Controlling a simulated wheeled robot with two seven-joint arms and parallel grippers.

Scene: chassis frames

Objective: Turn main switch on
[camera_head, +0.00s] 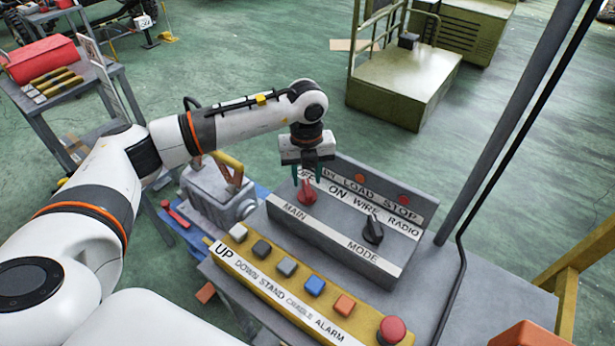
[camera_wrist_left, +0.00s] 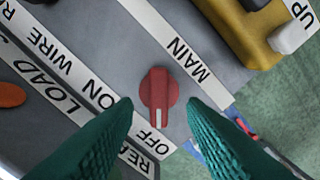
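The red main switch (camera_head: 307,193) is a rotary knob on the grey sloped control box (camera_head: 330,228), above the "MAIN" label. In the left wrist view the knob (camera_wrist_left: 159,88) has a white mark on its end toward the "OFF" label; the "ON" label lies to the left of OFF. My left gripper (camera_head: 307,172) points down over the knob. Its two green fingers (camera_wrist_left: 160,106) are open, one on each side of the knob, with visible gaps between. Whether the fingertips reach down to knob height is hard to tell. My right gripper is in neither view.
A black mode knob (camera_head: 373,230) stands right of the main switch. A yellow button strip (camera_head: 270,285) with several coloured buttons and a red mushroom button (camera_head: 392,329) lies in front. A grey metal device (camera_head: 218,190) sits left of the box. A dark post (camera_head: 505,120) rises at right.

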